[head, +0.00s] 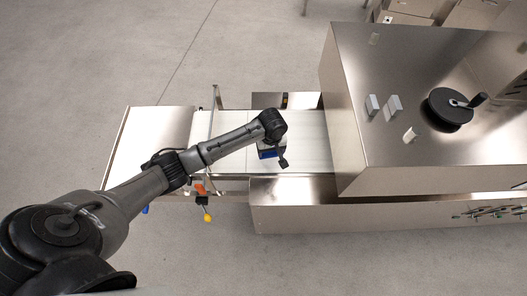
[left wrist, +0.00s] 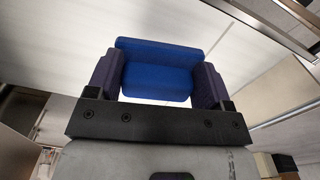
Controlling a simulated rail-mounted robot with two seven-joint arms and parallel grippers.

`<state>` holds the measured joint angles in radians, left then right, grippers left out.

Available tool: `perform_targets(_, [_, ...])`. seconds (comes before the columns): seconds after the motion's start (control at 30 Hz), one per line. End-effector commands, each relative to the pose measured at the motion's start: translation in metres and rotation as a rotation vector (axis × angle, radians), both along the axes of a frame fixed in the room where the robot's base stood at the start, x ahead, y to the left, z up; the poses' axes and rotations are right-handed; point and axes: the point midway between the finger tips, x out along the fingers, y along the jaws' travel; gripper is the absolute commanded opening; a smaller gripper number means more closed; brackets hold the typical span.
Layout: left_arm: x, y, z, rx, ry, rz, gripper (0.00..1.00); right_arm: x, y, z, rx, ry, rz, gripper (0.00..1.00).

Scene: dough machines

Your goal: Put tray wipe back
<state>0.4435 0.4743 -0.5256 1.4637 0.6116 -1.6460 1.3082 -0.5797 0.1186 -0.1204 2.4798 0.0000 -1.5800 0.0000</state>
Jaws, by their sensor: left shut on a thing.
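The blue block that I take for the tray wipe (left wrist: 157,75) sits between the two fingers of my left gripper (left wrist: 158,88) in the left wrist view. In the head view a bit of the wipe's blue (head: 268,154) shows below my left wrist, and the arm hides the rest. My left gripper is shut on it, over the white belt surface (head: 304,130) of the machine. I cannot tell from these views whether the wipe touches the surface. My right gripper is in neither view.
A large steel machine housing (head: 351,120) with a black hand wheel (head: 450,109) stands to the right of the belt. A steel plate (head: 150,135) lies at the left end. A thin upright frame (head: 212,115) crosses the belt. A yellow knob (head: 207,217) sticks out in front.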

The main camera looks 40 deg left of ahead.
Motion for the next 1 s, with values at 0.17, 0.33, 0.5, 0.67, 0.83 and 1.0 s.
perform_targets(0.17, [-0.001,0.025,-0.015,0.002,0.002,0.002,0.52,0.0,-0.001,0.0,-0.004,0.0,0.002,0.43])
perform_targets(0.33, [-0.001,0.033,-0.02,-0.001,0.001,-0.001,0.52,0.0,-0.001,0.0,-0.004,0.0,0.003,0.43])
perform_targets(0.5, [-0.001,0.034,-0.034,0.0,0.003,0.0,0.52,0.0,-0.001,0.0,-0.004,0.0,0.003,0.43])
perform_targets(0.67, [-0.001,0.034,-0.053,0.0,0.001,0.0,0.52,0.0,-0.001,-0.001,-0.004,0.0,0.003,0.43])
perform_targets(0.83, [-0.001,0.033,-0.06,0.0,-0.001,-0.001,0.52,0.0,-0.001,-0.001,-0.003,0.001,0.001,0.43])
perform_targets(1.0, [-0.001,0.033,-0.06,0.0,-0.001,-0.001,0.52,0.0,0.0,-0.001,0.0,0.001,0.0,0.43])
